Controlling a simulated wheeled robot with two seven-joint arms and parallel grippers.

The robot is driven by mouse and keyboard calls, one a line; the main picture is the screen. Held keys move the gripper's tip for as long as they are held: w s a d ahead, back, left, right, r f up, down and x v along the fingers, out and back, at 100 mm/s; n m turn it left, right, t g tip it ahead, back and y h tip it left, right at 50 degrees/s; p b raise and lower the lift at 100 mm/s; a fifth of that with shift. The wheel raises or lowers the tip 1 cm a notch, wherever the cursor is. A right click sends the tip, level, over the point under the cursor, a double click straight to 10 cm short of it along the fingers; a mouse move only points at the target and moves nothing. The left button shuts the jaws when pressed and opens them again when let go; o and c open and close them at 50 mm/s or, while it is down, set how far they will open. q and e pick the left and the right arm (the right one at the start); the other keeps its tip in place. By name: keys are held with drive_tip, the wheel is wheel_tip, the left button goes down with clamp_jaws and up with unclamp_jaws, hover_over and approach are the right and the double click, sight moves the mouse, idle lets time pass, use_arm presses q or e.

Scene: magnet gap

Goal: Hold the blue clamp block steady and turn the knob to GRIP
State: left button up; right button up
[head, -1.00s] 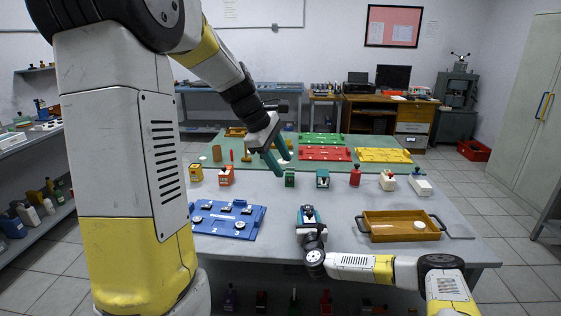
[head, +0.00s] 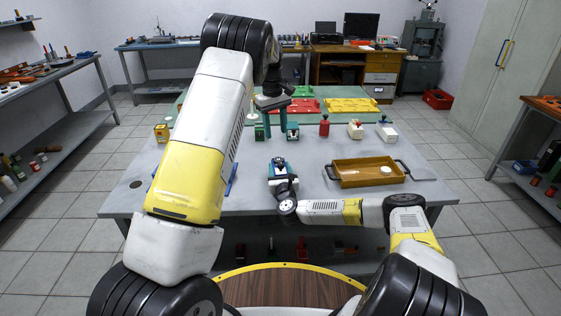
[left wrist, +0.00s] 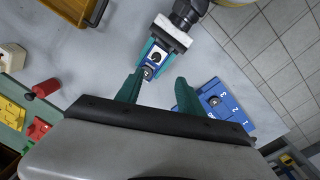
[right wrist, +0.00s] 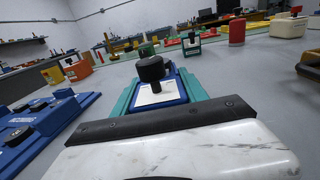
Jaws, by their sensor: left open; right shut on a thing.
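The blue clamp block (head: 279,163) stands on the grey table, left of the tray. It has a white top plate and a black knob (right wrist: 150,68); the knob's marking is too small to read. My right gripper (head: 284,179) is shut on the block; the right wrist view shows its teal fingers on both sides of it. My left gripper (left wrist: 158,92) is open and empty, above the table. In the left wrist view the block (left wrist: 156,56) lies just beyond the fingertips, with a gap. In the head view my left arm hides part of the table.
A brown tray (head: 342,180) with a white round piece stands right of the block. A blue numbered board (left wrist: 222,98) lies beside it, mostly hidden in the head view. A red piece (head: 324,128) and several small blocks stand behind. The table between block and tray is clear.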

sight(281, 164)
use_arm(q)
drive_tip(key=shift+m+y, duration=0.4)
drive_tip(key=shift+m, duration=0.3)
drive_tip(key=f, duration=0.5)
drive_tip(key=d+f, duration=0.1)
drive_tip(key=f, duration=0.3)
drive_tip(key=w+f, duration=0.1)
drive_tip(key=f, duration=0.4)
drive_tip(key=shift+d+f, duration=0.3)
clamp_jaws()
